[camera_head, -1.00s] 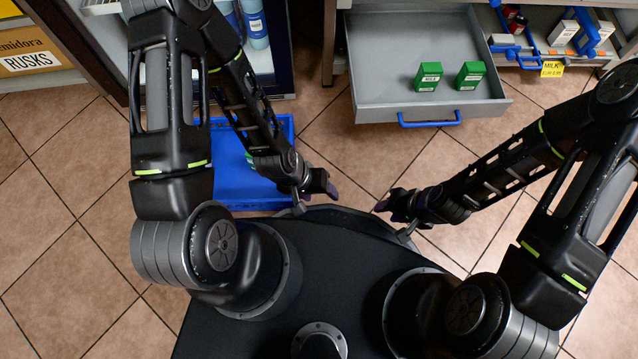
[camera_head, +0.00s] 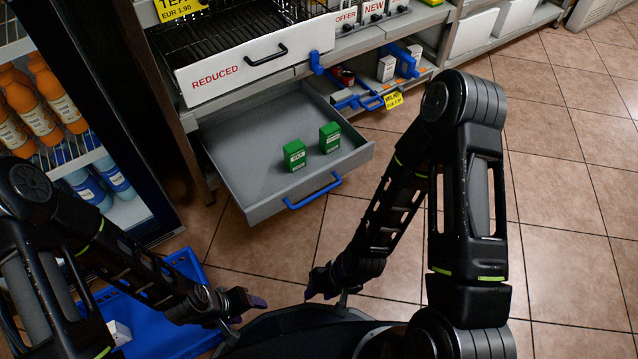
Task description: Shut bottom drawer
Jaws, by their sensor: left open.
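The grey bottom drawer (camera_head: 240,160) stands pulled out of the shelf unit, low above the floor. Its front has a blue bar handle (camera_head: 313,190). Two green boxes stand inside, one at the left (camera_head: 294,156) and one at the right (camera_head: 330,138). My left gripper (camera_head: 256,303) is below the drawer in the picture, empty and apart from it. My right gripper (camera_head: 311,286) is below the handle in the picture, also apart from it. Its fingers are too small and dark to show their opening.
Above the drawer is a white-fronted "REDUCED" rack (camera_head: 255,62). Right of it is a low shelf with a blue-framed holder (camera_head: 355,100) and small boxes. A bottle fridge (camera_head: 60,110) stands left. A blue crate (camera_head: 165,335) lies on the floor. Tiled floor at right is free.

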